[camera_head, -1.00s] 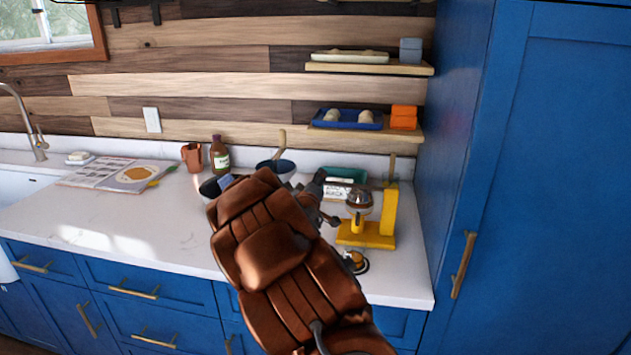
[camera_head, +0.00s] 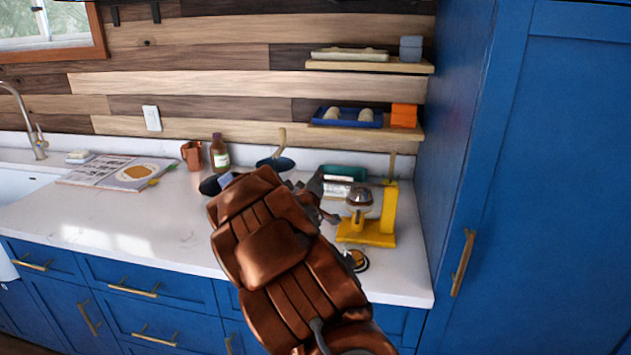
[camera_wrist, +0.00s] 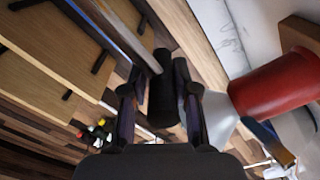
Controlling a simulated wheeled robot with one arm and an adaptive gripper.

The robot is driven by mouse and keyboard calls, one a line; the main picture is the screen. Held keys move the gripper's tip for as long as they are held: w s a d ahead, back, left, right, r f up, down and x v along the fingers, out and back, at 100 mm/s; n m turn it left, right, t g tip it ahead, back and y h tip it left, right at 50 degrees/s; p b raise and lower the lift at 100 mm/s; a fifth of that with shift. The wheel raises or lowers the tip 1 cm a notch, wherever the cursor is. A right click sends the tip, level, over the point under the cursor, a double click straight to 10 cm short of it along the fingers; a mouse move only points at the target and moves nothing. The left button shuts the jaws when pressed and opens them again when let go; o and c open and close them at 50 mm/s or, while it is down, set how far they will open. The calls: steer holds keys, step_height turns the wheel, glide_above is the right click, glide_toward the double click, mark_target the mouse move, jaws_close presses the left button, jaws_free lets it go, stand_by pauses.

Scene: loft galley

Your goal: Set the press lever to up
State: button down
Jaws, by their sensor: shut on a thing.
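The yellow press (camera_head: 388,215) stands at the right end of the counter, with a round metallic part at its front. A thin brass-coloured bar rises upright above its column. My gripper (camera_head: 325,199) is just left of the press in the head view, partly hidden by my brown arm. In the wrist view my gripper (camera_wrist: 161,105) is shut on a dark cylindrical grip (camera_wrist: 163,85). A grey rod seems to run up and left from this grip. It may be the press lever, but where it joins the press is hidden.
A teal container (camera_head: 345,172) is behind my gripper. A dark pan (camera_head: 275,163), a brown bottle (camera_head: 219,155) and a copper mug (camera_head: 191,155) stand left of it. Shelves (camera_head: 370,66) hang above the press, and a tall blue cabinet (camera_head: 545,180) borders the right. The left counter has free room.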

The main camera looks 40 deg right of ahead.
steer(key=shift+r, duration=0.5)
steer(key=r+m, duration=0.1)
steer(key=r, duration=0.1)
steer(key=s+r+m+b, duration=0.1)
steer(key=r, duration=0.1)
steer(key=d+r+m+b, duration=0.1)
steer(key=r+m, duration=0.1)
steer(key=shift+s+r, duration=0.2)
steer(key=shift+r, duration=0.1)
steer(key=s+d+r+m+b, duration=0.4)
steer(key=s+d+r+m, duration=0.7)
steer(key=s, duration=0.5)
steer(key=shift+s+d+r+m, duration=0.15)
steer(key=shift+r+m, duration=0.75)
steer(key=shift+m, duration=0.4)
